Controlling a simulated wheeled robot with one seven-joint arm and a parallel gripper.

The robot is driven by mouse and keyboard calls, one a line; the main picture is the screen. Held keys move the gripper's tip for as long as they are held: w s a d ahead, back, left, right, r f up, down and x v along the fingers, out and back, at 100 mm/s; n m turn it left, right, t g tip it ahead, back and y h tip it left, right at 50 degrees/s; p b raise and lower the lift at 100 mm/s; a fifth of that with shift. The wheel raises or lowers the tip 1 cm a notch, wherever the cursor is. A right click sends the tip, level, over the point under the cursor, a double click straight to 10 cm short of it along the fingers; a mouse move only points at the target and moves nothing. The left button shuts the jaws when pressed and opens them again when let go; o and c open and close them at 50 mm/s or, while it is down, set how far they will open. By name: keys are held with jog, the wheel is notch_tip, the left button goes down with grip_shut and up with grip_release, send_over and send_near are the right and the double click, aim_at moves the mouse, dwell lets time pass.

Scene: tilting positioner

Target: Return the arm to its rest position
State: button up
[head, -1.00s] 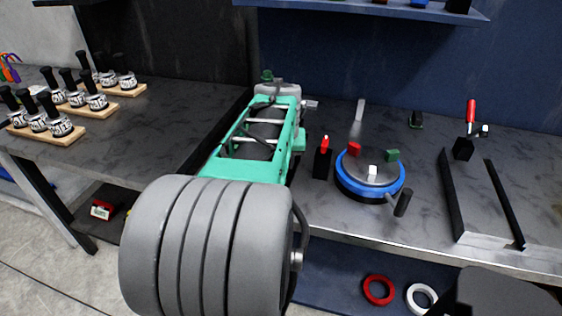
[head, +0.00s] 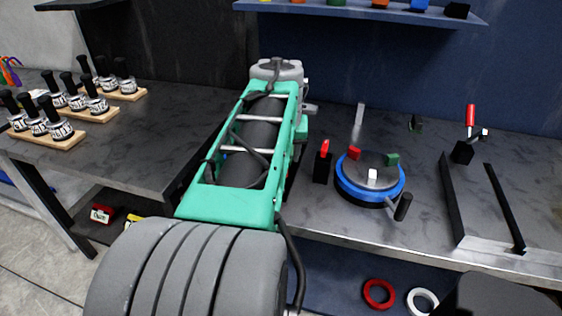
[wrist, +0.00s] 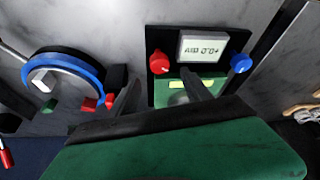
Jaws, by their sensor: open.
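My arm, with its green link and ribbed grey joint, rises through the middle of the head view. My gripper (wrist: 160,92) shows its dark fingers apart in the wrist view, with nothing seen held; in the head view my arm hides it. Beyond the fingers is a panel with a display (wrist: 202,48), a red knob (wrist: 159,62) and a blue knob (wrist: 241,63). The round positioner with a blue ring (head: 370,180) stands on the bench right of my arm. It also shows in the wrist view (wrist: 92,70). Red, green and white blocks sit on its top.
A bench (head: 330,215) runs across the right. A red-topped black post (head: 322,165) stands between my arm and the positioner. Black rails (head: 505,205) lie farther right. Wooden racks of black-handled pieces (head: 50,135) stand left. A shelf (head: 360,8) hangs above.

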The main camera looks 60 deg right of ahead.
jog(key=shift+a+r, duration=0.2)
jog(key=shift+r, duration=0.25)
jog(key=w+a+f+n+t+y+p, duration=0.1)
jog(key=w+a+n, duration=0.2)
jog(key=w+a, duration=0.5)
jog(key=w+a+f+n+y+p, duration=0.1)
jog(key=w+a+f+n+p, duration=0.15)
jog(key=w+a, duration=0.5)
jog(key=a+f+n+y, duration=0.1)
jog(key=a+n, duration=0.3)
jog(key=a, duration=0.8)
jog(key=s+a+f+n+y+p, duration=0.1)
jog(key=a+f+n, duration=0.2)
jog(key=a, duration=0.9)
jog(key=shift+a+f+n, duration=0.2)
jog(key=shift+a+n, duration=0.1)
jog(key=shift+n, duration=0.15)
jog(key=shift+s, duration=0.1)
jog(key=shift+c, duration=0.6)
